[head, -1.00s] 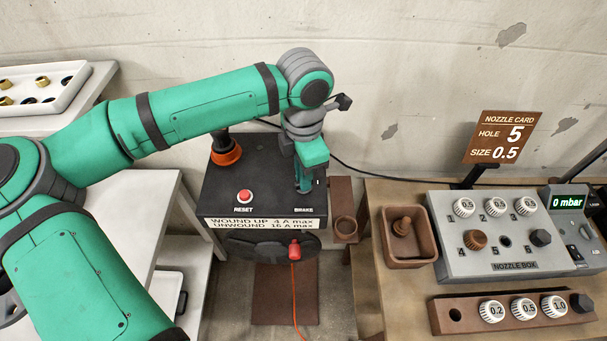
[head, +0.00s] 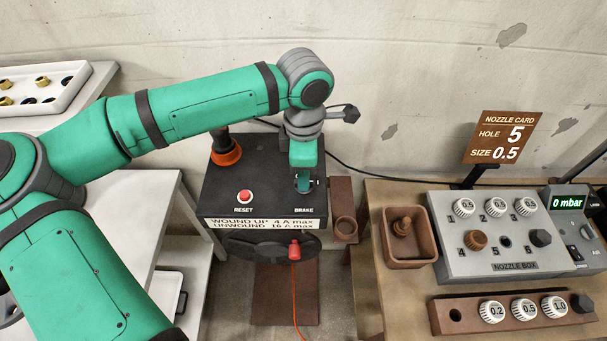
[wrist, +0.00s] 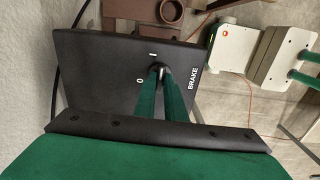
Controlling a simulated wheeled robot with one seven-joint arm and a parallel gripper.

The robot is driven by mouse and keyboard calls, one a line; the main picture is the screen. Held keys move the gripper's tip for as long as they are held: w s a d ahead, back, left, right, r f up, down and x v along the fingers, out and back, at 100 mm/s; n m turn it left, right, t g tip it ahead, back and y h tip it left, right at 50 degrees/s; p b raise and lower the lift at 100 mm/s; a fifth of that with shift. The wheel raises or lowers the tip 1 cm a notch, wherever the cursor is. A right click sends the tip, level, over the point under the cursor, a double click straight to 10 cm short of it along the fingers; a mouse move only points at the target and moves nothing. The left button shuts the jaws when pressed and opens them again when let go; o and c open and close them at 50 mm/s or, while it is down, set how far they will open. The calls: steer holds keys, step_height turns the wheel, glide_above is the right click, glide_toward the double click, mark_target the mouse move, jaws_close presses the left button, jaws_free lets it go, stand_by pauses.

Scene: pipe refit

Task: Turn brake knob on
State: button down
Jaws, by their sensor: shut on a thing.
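The brake knob (wrist: 162,71) is a small dark grip on the top of the black box (wrist: 110,62), beside the BRAKE label. Only a sliver of it shows in the wrist view, between my fingers, near the marks 0 and I. I cannot tell for sure which mark it points at. My gripper (wrist: 163,77) is shut on the knob, its green fingers on either side. In the head view my gripper (head: 304,186) comes down on the right part of the box, above the BRAKE label, and hides the knob.
A red RESET button (head: 245,196) and an orange-collared dark post (head: 226,152) stand on the box's left part. A red plug (head: 294,249) with an orange cable is at its front. A brown cup holder (head: 345,228) is close on the right, before the nozzle box (head: 490,234).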

steer(key=shift+d, duration=0.2)
steer(key=c, duration=1.8)
jaws_free()
step_height(320, 180, up, 11)
steer(key=shift+f, duration=0.1)
